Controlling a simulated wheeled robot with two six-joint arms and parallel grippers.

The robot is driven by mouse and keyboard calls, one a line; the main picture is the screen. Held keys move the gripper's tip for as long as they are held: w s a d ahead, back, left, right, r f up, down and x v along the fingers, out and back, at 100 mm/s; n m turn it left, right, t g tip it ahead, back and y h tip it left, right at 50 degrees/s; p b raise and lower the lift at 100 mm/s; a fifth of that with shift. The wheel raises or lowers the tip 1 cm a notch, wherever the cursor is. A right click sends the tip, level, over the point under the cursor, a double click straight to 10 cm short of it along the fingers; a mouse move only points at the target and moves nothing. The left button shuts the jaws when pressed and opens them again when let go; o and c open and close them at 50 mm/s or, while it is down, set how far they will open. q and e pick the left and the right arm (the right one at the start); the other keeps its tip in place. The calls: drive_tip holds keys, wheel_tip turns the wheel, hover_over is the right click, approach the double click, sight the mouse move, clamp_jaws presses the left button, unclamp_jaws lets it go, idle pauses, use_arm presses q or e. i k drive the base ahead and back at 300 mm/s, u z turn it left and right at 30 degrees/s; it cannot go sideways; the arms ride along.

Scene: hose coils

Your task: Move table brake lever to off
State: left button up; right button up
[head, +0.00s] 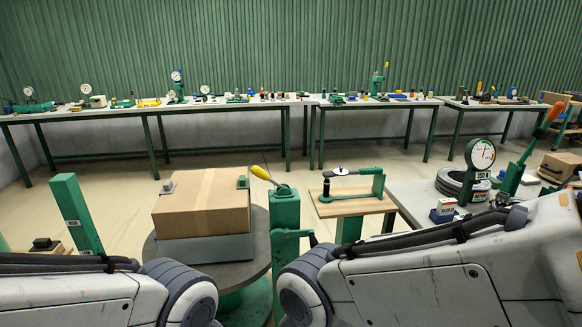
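A lever with a yellow handle (261,173) sits on top of a green post (285,208) beside a round grey table (256,255). The lever slants up and to the left from the post, toward the cardboard box on the table. I take it for the table brake lever; no on or off marking is readable. My two arms fill the bottom left and bottom right of the head view, with rounded joints on either side of the table. Neither gripper shows, and nothing of mine is seen touching the lever.
A cardboard box (203,202) on a grey block covers much of the round table. A green crank (291,234) juts from the post. A wooden stand (345,205) with a green clamp is right of it. An orange-handled lever (547,122) and gauge (481,154) stand far right.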

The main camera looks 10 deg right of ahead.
sight(256, 171)
drive_tip(key=k, duration=0.4)
drive_tip(key=u, duration=0.85)
drive_tip(key=i, duration=0.9)
drive_tip(key=z, duration=0.35)
drive_tip(key=i, duration=0.8)
drive_tip(key=z, duration=0.6)
